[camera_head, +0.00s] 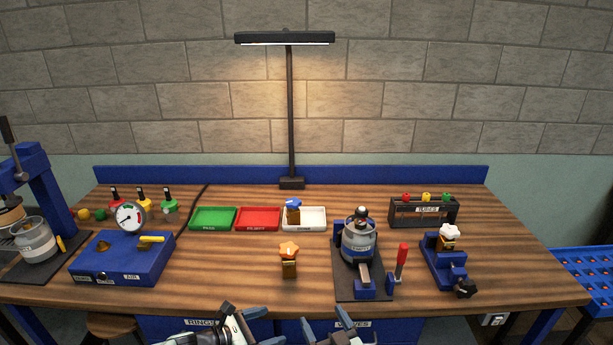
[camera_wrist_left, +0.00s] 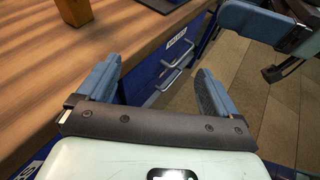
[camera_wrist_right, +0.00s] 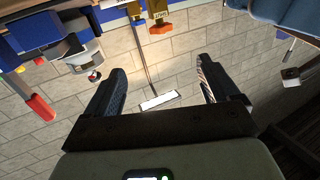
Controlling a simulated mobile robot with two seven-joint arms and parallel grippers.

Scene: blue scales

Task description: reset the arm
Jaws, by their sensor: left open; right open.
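My left gripper (camera_head: 240,322) is at the bottom of the head view, in front of the bench's front edge. In the left wrist view its fingers (camera_wrist_left: 158,88) are spread with nothing between them. My right gripper (camera_head: 326,328) is just to its right in the head view, also low and in front of the bench. In the right wrist view its fingers (camera_wrist_right: 160,85) are apart and empty, with the brick wall and lamp beyond them. Neither gripper touches anything on the bench.
The wooden bench (camera_head: 225,277) holds a blue gauge box (camera_head: 122,268), green (camera_head: 212,217), red (camera_head: 258,218) and white (camera_head: 315,219) trays, an orange-topped valve (camera_head: 289,267), a clamped cylinder (camera_head: 359,245), a blue vise (camera_head: 446,270) and a rack (camera_head: 424,213). A press stands far left.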

